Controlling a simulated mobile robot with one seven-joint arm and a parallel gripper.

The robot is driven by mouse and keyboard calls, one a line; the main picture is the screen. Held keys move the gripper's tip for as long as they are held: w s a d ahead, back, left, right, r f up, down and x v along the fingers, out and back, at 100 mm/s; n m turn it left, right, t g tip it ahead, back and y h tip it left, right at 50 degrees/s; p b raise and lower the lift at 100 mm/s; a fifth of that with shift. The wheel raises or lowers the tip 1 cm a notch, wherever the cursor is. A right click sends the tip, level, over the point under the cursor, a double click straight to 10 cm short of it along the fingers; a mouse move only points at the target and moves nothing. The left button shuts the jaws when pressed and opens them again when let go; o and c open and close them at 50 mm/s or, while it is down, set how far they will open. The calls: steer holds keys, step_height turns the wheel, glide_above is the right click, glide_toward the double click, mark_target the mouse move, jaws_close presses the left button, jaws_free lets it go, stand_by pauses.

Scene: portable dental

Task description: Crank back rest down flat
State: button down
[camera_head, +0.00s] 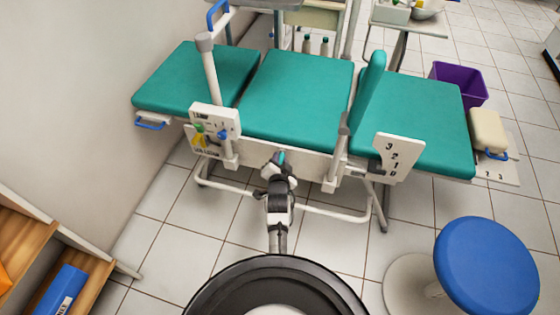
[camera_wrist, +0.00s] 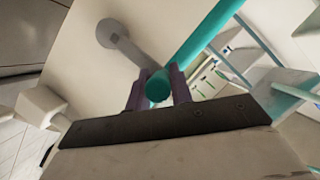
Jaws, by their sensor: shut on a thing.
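My gripper (camera_head: 280,160) is at the near side of the teal couch. In the wrist view my gripper (camera_wrist: 158,88) has its two dark purple fingers closed around the round teal crank handle (camera_wrist: 158,86). A grey crank arm (camera_wrist: 128,46) runs from a round hub on the pale panel toward the handle. In the head view only a bit of the teal handle (camera_head: 282,156) shows at my gripper. A narrow teal padded panel (camera_head: 370,80) stands tilted up between the middle and right cushions, seen almost edge-on; it appears to be the back rest.
A white plate numbered 3 to 0 (camera_head: 398,158) is at the couch's right front. A control plate (camera_head: 213,125) and grey post (camera_head: 210,70) stand left. A blue stool (camera_head: 487,265) is at lower right, wooden shelves (camera_head: 25,240) at lower left. A purple bin (camera_head: 459,84) stands behind.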

steer(key=shift+d+f, duration=0.1)
steer(key=shift+f, duration=0.05)
steer(key=c, duration=1.3)
jaws_free()
steer(key=shift+o, duration=0.2)
steer(key=shift+s, duration=0.15)
